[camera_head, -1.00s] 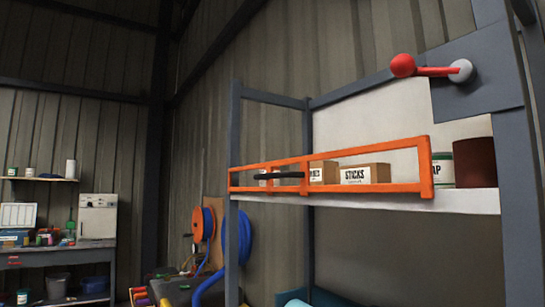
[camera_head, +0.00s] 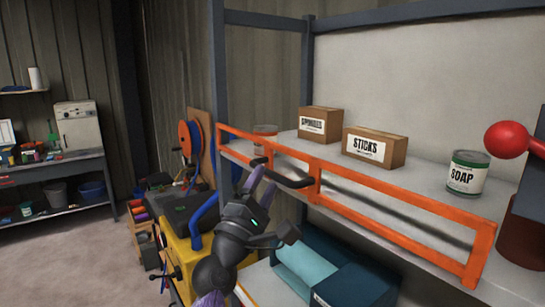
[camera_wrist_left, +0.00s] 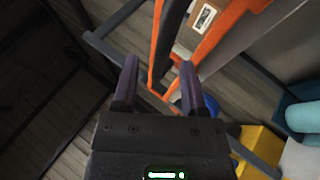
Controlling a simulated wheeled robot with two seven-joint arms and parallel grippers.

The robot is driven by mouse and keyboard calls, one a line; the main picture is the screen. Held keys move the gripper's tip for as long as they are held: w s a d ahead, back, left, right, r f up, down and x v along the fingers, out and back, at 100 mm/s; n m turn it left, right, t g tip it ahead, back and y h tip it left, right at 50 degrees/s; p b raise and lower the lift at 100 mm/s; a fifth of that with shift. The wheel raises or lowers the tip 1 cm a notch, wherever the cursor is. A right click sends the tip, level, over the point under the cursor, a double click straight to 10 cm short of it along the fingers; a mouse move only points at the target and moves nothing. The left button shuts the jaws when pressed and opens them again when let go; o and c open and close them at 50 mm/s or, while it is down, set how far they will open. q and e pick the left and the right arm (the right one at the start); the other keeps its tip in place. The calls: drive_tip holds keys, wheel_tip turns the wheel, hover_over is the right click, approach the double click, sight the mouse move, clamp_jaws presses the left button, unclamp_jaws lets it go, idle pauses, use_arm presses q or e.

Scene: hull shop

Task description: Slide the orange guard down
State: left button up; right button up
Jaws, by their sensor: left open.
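The orange guard (camera_head: 338,169) is a long rectangular frame with upright bars along the front edge of the shelf. A black bar handle (camera_head: 292,182) sticks out from its left part. My left gripper (camera_head: 262,177) is open, with its purple fingers raised close to the handle's left end. In the head view I cannot tell whether the fingers touch it. In the left wrist view the two fingers (camera_wrist_left: 159,64) are apart, with orange guard bars (camera_wrist_left: 157,45) showing between and beyond them. My right gripper is not in view.
A red ball knob (camera_head: 506,139) is at the right. A blue bin (camera_head: 355,285) and yellow case (camera_head: 184,262) sit below. Open floor is at left.

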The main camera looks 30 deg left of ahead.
use_arm(q)
drive_tip(key=x, duration=0.5)
drive_tip(key=shift+f+p, duration=0.1)
drive_tip(key=shift+p, duration=0.2)
clamp_jaws()
idle(1.0)
